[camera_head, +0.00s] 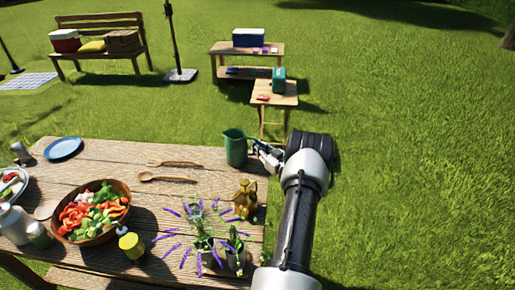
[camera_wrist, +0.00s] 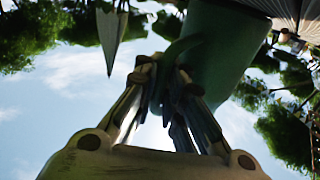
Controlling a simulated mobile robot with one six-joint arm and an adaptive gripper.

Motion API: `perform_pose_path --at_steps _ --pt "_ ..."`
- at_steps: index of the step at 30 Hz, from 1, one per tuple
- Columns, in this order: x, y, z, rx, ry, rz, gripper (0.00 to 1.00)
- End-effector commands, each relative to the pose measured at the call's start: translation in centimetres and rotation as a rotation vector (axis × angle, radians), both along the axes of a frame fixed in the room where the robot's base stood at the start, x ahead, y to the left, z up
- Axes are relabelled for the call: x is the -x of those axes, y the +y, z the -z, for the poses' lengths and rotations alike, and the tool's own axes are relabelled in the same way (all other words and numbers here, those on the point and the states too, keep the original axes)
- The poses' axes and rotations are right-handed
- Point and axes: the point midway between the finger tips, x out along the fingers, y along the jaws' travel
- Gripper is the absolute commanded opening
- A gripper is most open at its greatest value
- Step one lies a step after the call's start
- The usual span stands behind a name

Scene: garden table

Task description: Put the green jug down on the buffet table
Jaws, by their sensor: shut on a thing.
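The green jug (camera_head: 236,149) is upright at the far right corner of the wooden table (camera_head: 110,153), which I take to be the buffet table. I cannot tell whether its base touches the boards or hangs just above them. My gripper (camera_head: 258,148) comes in from the right and is shut on the jug's handle side. In the wrist view the jug's green body (camera_wrist: 222,65) fills the upper middle. The fingers of my gripper (camera_wrist: 168,78) close around its handle, and the fingertips are partly hidden.
A brass pitcher (camera_head: 245,198) and potted lavender (camera_head: 203,245) stand nearer on the right side. A salad bowl (camera_head: 72,237) and blue plate (camera_head: 63,148) are on the left. A small side table (camera_head: 275,98) stands beyond.

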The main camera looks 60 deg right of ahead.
Motion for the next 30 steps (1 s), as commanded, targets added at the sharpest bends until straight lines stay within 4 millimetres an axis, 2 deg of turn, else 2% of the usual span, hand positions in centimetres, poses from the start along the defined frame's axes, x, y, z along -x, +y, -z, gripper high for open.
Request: perform_pose_path --at_steps 4,5,15,26,30 --pt "0.0 0.0 0.1 0.001 -0.002 0.000 0.00" --pt "0.0 0.0 0.3 -0.001 0.001 0.000 0.08" --pt "0.0 0.0 0.3 -0.001 0.001 0.000 0.30" --pt "0.1 0.1 -0.1 -0.001 0.001 0.000 0.30" --pt "2.0 0.7 -0.2 -0.004 0.001 0.002 0.30"
